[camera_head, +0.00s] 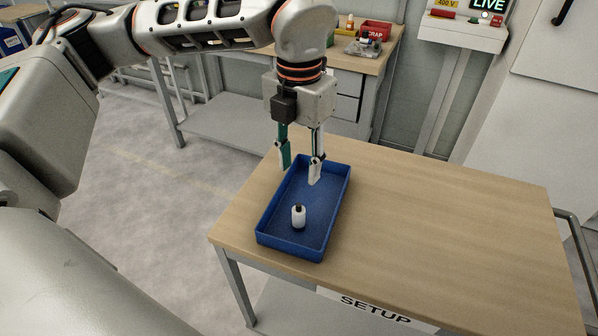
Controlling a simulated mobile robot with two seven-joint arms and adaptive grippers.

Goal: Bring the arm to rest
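My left arm comes in from the upper left and reaches over the near table. Its gripper (300,172) points down above the far part of a blue tray (266,240). The two fingers are apart with nothing between them. My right gripper is not in view.
The wooden table (440,230) is bare to the right of the tray. Behind stands a workbench with a red bin (376,30). A panel (463,32) reading LIVE stands at the upper right.

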